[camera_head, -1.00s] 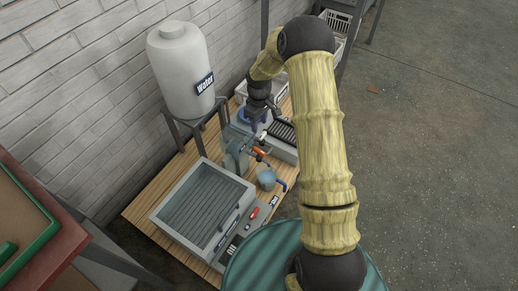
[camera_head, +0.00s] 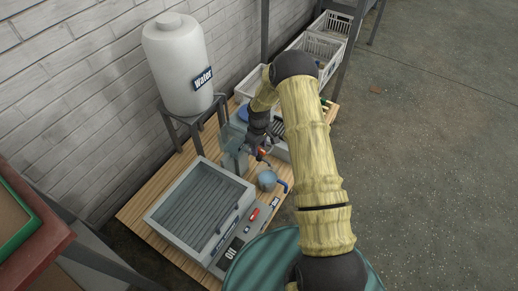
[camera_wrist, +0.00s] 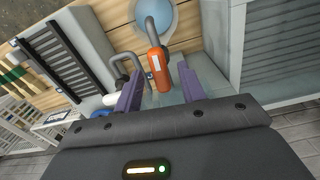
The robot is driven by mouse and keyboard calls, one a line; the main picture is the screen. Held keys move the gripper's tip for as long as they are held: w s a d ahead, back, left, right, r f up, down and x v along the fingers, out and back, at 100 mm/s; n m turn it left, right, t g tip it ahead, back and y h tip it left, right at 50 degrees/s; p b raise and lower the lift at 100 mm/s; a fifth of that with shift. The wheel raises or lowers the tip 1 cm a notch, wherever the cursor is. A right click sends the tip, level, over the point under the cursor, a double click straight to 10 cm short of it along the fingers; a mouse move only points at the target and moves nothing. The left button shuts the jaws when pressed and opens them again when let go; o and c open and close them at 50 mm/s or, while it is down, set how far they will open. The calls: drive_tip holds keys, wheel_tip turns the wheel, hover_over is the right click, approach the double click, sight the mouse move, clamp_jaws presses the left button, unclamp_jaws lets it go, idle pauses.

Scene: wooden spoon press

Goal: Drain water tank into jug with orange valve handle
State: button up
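The white water tank (camera_head: 178,65), labelled "Water", stands on a dark metal stand at the wall in the head view. The orange valve handle (camera_wrist: 158,68) shows in the wrist view, just beyond and between my gripper's purple fingers; it also shows in the head view (camera_head: 262,153). My gripper (camera_wrist: 158,92) is open, with a gap between its fingers and nothing clearly held. The jug (camera_head: 267,180) with a blue handle stands on the wooden table below the valve. It appears as a round bluish shape at the top of the wrist view (camera_wrist: 157,14).
A grey ridged press box (camera_head: 203,207) with a control panel fills the front of the wooden table (camera_head: 137,213). White crates (camera_head: 318,45) stand at the back. A slatted dark rack (camera_wrist: 66,62) lies to the left in the wrist view. A metal pipe curves beside the handle.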

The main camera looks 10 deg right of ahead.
drive_tip(key=shift+f, duration=0.15)
drive_tip(key=shift+c, duration=0.4)
clamp_jaws()
drive_tip(key=shift+m+p, duration=0.4)
drive_tip(key=m+p, duration=0.2)
drive_tip(key=m, duration=0.1)
drive_tip(key=shift+r, duration=0.2)
drive_tip(key=m+p, duration=0.2)
drive_tip(key=m, duration=0.2)
drive_tip(key=shift+m+p, duration=0.35)
drive_tip(key=shift+m, duration=0.05)
drive_tip(key=m+p, duration=0.1)
drive_tip(key=m, duration=0.3)
drive_tip(key=shift+f+p, duration=0.1)
drive_tip(key=shift+p, duration=0.25)
drive_tip(key=shift+m+p, duration=0.45)
drive_tip(key=shift+m, duration=1.75)
